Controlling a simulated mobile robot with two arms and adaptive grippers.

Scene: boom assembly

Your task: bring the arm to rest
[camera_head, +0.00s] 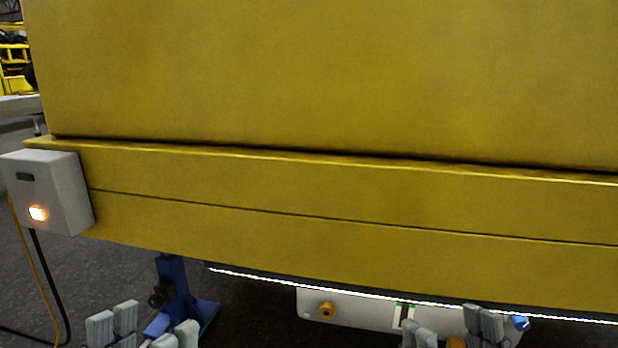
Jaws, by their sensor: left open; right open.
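My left gripper (145,330) shows at the bottom left edge of the head view, with its grey finger pads apart and nothing visible between them. My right gripper (450,332) shows at the bottom edge, right of the middle, also with its pads apart and no held thing visible. Both grippers appear below the lower edge of the large yellow boom (330,85), which fills most of the view. The rest of both arms is out of the frame.
A grey box (60,190) with a lit orange button sits at the boom's left end, with cables hanging down. A blue stand (175,290) is under the boom near my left gripper. A white panel (350,308) with an orange knob lies beneath the boom. Dark floor shows at left.

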